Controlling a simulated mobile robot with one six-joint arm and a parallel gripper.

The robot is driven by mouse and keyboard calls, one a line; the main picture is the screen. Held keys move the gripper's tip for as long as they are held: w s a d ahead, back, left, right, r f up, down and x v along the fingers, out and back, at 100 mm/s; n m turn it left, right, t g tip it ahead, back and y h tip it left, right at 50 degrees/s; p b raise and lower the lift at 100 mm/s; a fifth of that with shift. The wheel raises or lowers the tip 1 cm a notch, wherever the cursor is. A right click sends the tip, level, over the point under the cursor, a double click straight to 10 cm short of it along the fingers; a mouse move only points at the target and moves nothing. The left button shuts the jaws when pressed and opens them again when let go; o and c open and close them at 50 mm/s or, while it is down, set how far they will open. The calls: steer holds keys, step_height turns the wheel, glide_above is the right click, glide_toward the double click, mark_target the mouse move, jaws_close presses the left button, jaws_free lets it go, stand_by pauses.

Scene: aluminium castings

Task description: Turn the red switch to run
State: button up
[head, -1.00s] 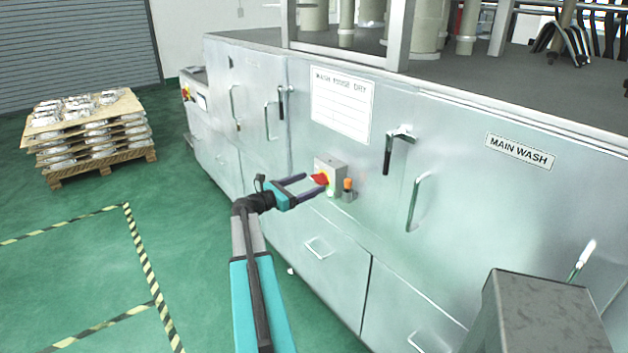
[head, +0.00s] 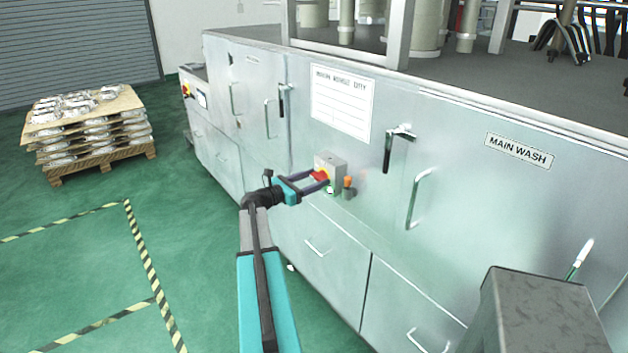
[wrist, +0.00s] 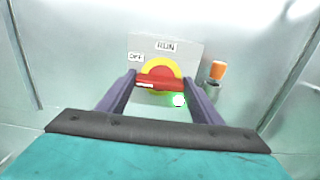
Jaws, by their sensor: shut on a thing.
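The red switch (wrist: 158,82) is a bar handle on a yellow round plate (wrist: 160,68), set on a small grey box (wrist: 190,52) on the machine's front. In the wrist view the bar lies nearly level, with a white mark near its left end. The OFF label (wrist: 136,57) is at upper left and the RUN label (wrist: 165,46) is above. My gripper (wrist: 158,79) is shut on the red switch, one finger at each end of the bar. The head view also shows my gripper (head: 322,178) at the box, partly covering the red switch (head: 320,175).
A green lit lamp (wrist: 178,100) sits just below the switch. An orange-topped part (wrist: 217,70) sticks out close to the right finger. Door handles (head: 388,150) stand out from the machine front (head: 350,210). A loaded pallet (head: 100,170) stands at the left on open green floor.

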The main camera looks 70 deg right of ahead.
steer(key=shift+s+f+m+b, duration=0.15)
steer(key=shift+m+b, duration=0.35)
steer(key=shift+b, duration=0.3)
steer(key=m+b, duration=0.3)
steer(key=b, duration=0.1)
steer(key=shift+a+f, duration=0.1)
steer(key=shift+f, duration=0.05)
steer(key=m+b, duration=0.7)
steer(key=b, duration=0.1)
steer(key=m+b, duration=0.7)
steer(key=b, duration=0.2)
steer(key=shift+s+a, duration=0.15)
steer(key=shift+s, duration=0.05)
steer(key=o, duration=0.9)
steer(key=shift+o, duration=0.8)
